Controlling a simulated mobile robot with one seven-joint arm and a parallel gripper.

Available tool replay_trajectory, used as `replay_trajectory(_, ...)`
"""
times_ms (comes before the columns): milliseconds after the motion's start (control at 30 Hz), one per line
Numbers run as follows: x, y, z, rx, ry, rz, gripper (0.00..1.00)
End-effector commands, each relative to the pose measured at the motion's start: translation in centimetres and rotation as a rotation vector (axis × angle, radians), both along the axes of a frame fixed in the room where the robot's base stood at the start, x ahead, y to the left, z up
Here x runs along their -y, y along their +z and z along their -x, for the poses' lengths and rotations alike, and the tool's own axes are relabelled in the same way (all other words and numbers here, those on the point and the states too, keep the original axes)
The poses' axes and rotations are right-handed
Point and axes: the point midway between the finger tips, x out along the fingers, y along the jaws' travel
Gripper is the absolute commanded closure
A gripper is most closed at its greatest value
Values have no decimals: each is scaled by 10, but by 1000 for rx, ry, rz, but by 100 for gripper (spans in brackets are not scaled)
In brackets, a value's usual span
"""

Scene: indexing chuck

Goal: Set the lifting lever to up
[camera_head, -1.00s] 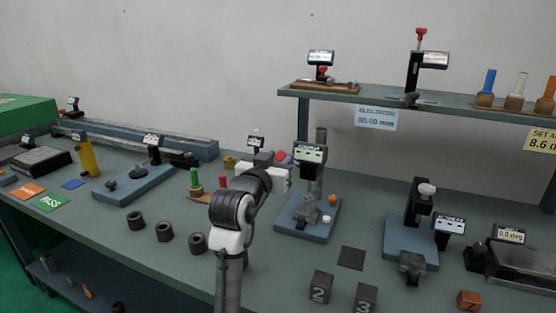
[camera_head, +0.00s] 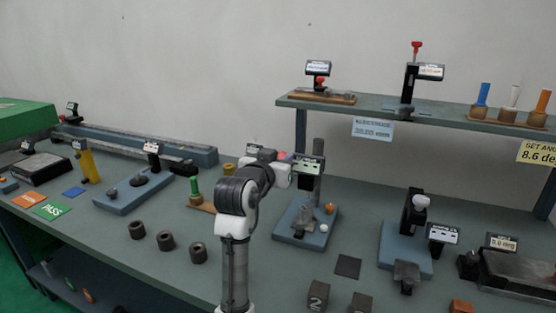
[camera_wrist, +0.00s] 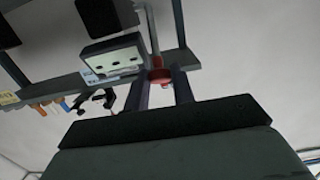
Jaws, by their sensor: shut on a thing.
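The red lever knob (camera_wrist: 160,76) shows in the wrist view between the two dark fingers of my gripper (camera_wrist: 161,84), which is shut on it. Its thin light rod rises behind it, beside the gauge's display box (camera_wrist: 112,58). In the head view the gauge stand (camera_head: 297,233) has a blue base, a grey column and a display (camera_head: 305,171). My gripper reaches the stand's left side near the display. A reddish spot there, the lever knob (camera_head: 285,156), is only partly visible behind my white wrist. The lever's exact angle cannot be told.
Another blue-based gauge (camera_head: 405,250) stands to the right. Dark rings (camera_head: 167,241) lie at the front left, and numbered blocks (camera_head: 319,296) at the front. A raised shelf (camera_head: 380,107) runs behind. A green peg (camera_head: 194,187) stands left of my arm.

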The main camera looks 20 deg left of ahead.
Motion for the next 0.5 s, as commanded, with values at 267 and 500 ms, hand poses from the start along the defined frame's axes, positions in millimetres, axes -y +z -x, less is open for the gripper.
replay_trajectory(267,0,7,1,18,1,-5,70)
replay_trajectory(500,0,4,0,12,2,-3,53)
